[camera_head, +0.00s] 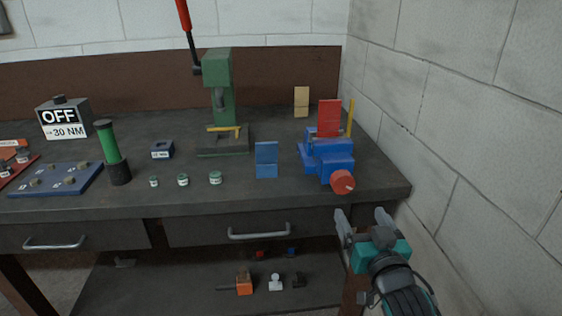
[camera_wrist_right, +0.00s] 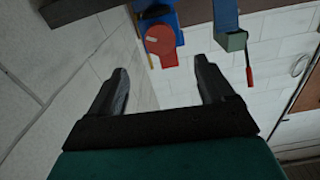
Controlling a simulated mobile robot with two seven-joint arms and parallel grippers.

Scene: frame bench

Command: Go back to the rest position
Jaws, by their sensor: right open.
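My right gripper (camera_head: 363,216) is open and empty in the head view, in front of the bench's right front corner. Its two fingers also show apart in the right wrist view (camera_wrist_right: 165,88), with nothing between them. The workbench (camera_head: 300,197) has a dark top. A blue vise (camera_head: 328,158) with a red round knob (camera_head: 343,181) stands beyond the gripper at the bench's right end, apart from it. A red plate (camera_head: 329,117) stands upright at the vise. My left gripper is not in view.
A wall (camera_head: 450,130) runs close along the right. A green press (camera_head: 219,90) stands at the back. A green cylinder (camera_head: 109,145), a grey OFF box (camera_head: 65,118) and a blue panel (camera_head: 58,181) are on the left. Drawers (camera_head: 200,232) and a lower shelf (camera_head: 190,290) are below.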

